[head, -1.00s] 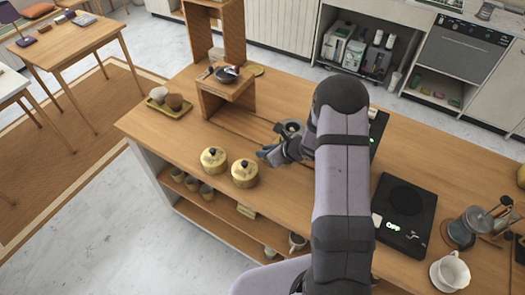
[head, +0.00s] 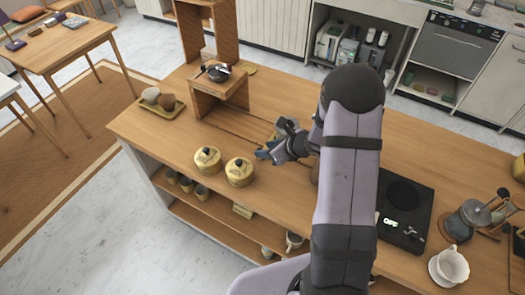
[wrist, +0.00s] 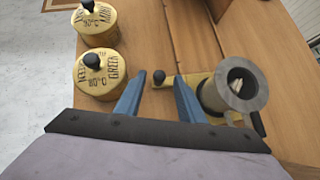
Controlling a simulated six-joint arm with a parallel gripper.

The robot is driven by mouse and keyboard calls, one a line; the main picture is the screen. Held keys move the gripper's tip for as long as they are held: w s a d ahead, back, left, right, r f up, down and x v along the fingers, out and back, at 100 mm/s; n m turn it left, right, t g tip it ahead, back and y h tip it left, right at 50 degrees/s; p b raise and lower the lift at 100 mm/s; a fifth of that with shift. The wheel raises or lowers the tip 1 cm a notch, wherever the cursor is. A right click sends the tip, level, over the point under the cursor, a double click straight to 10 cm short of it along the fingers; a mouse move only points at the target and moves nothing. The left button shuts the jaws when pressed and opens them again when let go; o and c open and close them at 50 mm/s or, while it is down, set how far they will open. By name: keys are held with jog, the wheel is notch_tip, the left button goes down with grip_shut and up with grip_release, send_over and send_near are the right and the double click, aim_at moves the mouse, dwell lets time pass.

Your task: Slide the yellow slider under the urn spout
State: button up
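The yellow slider (wrist: 172,79) lies on the counter in the wrist view, with a round black knob (wrist: 158,76) at its left end. A grey metal cylinder (wrist: 243,90) with an open top stands at its right end. My gripper (wrist: 158,88) is open and empty; its blue fingers lie on either side of the knob in the picture, and I cannot tell whether they touch it. In the head view my gripper (head: 270,153) is low over the counter, partly hiding the slider. I cannot make out the urn spout clearly; a wooden stand (head: 228,42) rises at the track's far end.
Two yellow lidded canisters (head: 208,160) (head: 239,172) stand close left of my gripper. A track groove (head: 232,127) runs toward the wooden stand. A tray (head: 160,108) with two rounded items sits at the back left. A black scale (head: 405,212) lies right of my arm.

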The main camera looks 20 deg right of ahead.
jog(key=shift+v, duration=1.35)
jog(key=w+a+r+n+g+b, duration=0.1)
jog(key=a+n+g+b, duration=0.2)
jog(key=n, duration=0.6)
jog(key=w+a+n+g+b, duration=0.15)
jog(key=a+n+g, duration=0.25)
jog(key=n, duration=0.5)
jog(key=d+n+h, duration=0.1)
jog(key=w+d+r+n+h, duration=0.1)
jog(key=n, duration=0.1)
jog(key=w+d+n+h, duration=0.1)
jog(key=n, duration=0.1)
jog(key=shift+d+r+g+h, duration=0.35)
jog(key=shift+r+g+h, duration=0.05)
jog(key=shift+w+d+r+n+h, duration=0.15)
jog(key=shift+d+r+n+h, duration=0.15)
jog(key=shift+d+n, duration=0.15)
jog(key=shift+f+p, duration=1.15)
jog(key=shift+f, duration=2.55)
grip_shut()
